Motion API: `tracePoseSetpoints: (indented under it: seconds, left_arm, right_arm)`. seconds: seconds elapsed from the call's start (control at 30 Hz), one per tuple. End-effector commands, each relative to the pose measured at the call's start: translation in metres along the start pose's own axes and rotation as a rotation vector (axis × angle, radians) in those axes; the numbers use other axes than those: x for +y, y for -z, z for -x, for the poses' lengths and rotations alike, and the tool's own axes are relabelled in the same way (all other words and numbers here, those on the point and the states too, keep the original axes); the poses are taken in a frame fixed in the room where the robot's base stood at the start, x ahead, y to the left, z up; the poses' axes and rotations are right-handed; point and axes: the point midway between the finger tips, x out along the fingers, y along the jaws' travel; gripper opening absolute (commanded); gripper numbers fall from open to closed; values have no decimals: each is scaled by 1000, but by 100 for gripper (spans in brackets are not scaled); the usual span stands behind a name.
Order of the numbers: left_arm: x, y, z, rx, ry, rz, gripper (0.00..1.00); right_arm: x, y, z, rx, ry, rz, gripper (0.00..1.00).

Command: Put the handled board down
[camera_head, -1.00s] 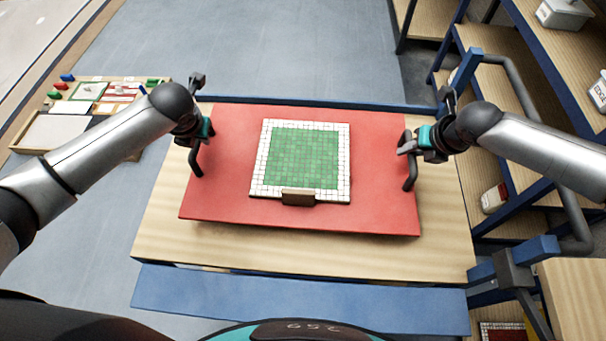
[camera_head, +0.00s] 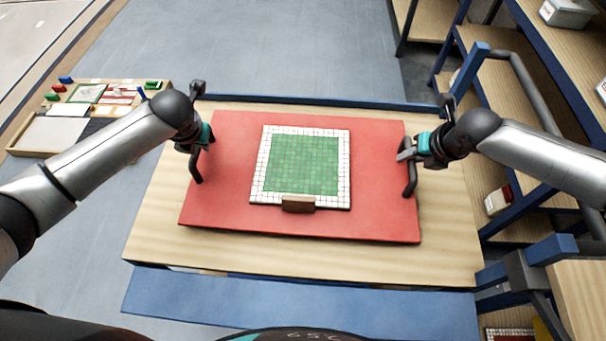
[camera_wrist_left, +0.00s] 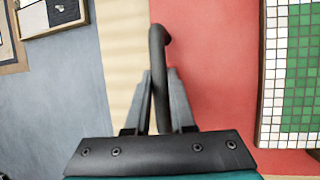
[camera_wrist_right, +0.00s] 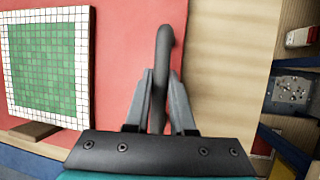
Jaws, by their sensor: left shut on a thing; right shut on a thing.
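The handled board is a red panel (camera_head: 230,205) with a dark handle at each end, in the head view over the wooden table. A green mosaic panel with a white tile border (camera_head: 300,165) lies on it. My left gripper (camera_head: 198,146) is shut on the left handle, and its fingers (camera_wrist_left: 158,95) clasp the dark bar in the left wrist view. My right gripper (camera_head: 408,154) is shut on the right handle, with its fingers (camera_wrist_right: 160,95) around the bar in the right wrist view. I cannot tell whether the board's underside touches the table.
The wooden table (camera_head: 300,262) shows bare margins around the board. A small brown block (camera_head: 298,205) sits at the mosaic's near edge. Blue-framed shelves (camera_head: 500,110) stand at the right. A tray of parts (camera_head: 50,135) lies at the far left.

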Motion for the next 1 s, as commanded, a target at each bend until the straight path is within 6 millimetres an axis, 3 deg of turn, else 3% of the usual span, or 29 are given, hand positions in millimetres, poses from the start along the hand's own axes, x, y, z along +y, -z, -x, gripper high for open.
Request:
tracePoseSetpoints:
  seconds: [0.07,0.1,0.37,0.73,1.0]
  left_arm:
    - [2,-2,-2,-8,-5,3,0]
    - [1,2,-4,1,-5,1,23]
    - [0,1,-3,1,-2,0,52]
    - [0,1,2,0,-2,0,52]
    - [0,0,38,-4,-1,-1,52]
  right_arm:
    - [-1,-2,-2,-8,0,-1,0]
    - [-3,2,-4,0,5,-1,23]
    - [-2,1,-2,0,2,-1,52]
    - [-1,1,-3,0,0,0,52]
    - [0,1,-3,0,0,0,52]
